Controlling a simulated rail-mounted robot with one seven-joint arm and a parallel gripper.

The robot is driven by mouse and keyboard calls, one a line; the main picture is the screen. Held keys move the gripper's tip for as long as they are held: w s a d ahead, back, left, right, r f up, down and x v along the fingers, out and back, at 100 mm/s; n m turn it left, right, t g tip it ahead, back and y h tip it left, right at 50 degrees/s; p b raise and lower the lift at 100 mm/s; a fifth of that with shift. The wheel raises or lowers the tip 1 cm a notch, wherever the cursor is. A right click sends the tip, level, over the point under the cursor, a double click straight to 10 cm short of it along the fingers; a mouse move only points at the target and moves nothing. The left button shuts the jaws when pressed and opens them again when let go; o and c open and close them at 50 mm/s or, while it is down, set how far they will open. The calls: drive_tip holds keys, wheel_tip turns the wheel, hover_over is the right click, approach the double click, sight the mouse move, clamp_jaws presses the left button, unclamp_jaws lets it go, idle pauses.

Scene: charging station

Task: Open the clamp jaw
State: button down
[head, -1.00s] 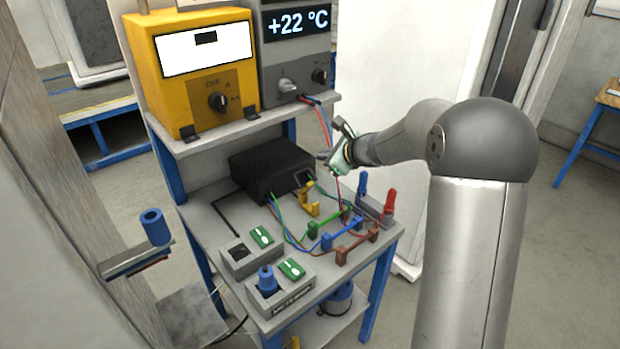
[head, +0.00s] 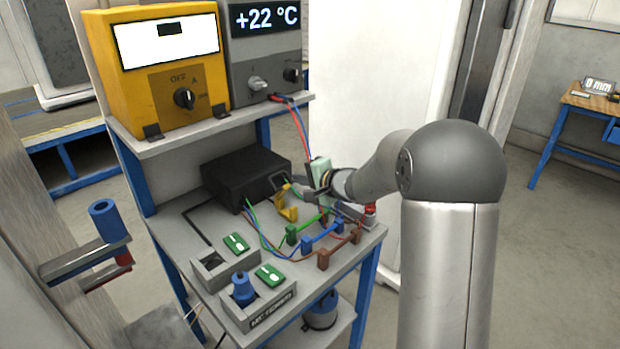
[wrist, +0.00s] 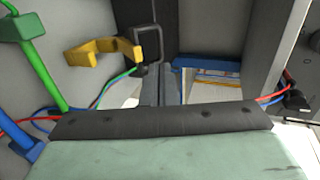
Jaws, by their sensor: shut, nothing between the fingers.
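My gripper (head: 299,190) is shut and empty, in front of the black box on the bench. In the wrist view its grey fingers (wrist: 160,78) are together and point towards a dark square frame (wrist: 148,43) on the box. A yellow two-pronged bracket (head: 287,206) is close by; in the wrist view it is left of the fingertips (wrist: 103,50), apart from them. I cannot tell for certain which part is the clamp jaw. A clamp-like fixture with grey bars (head: 85,262), a blue knob (head: 104,220) and a red piece is at far left, away from my gripper.
The black box (head: 244,173) stands on the grey bench. Green (head: 305,228), blue (head: 322,238) and brown (head: 338,248) brackets with wires are in front. Two sockets with green switches are nearer. A shelf above carries a yellow meter (head: 165,72) and a grey temperature unit.

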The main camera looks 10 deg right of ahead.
sight(278, 174)
drive_tip(key=p+x, duration=0.1)
drive_tip(key=x, duration=0.7)
drive_tip(key=shift+p, duration=0.3)
drive_tip(key=shift+d+r, duration=0.1)
drive_tip(key=shift+d, duration=0.05)
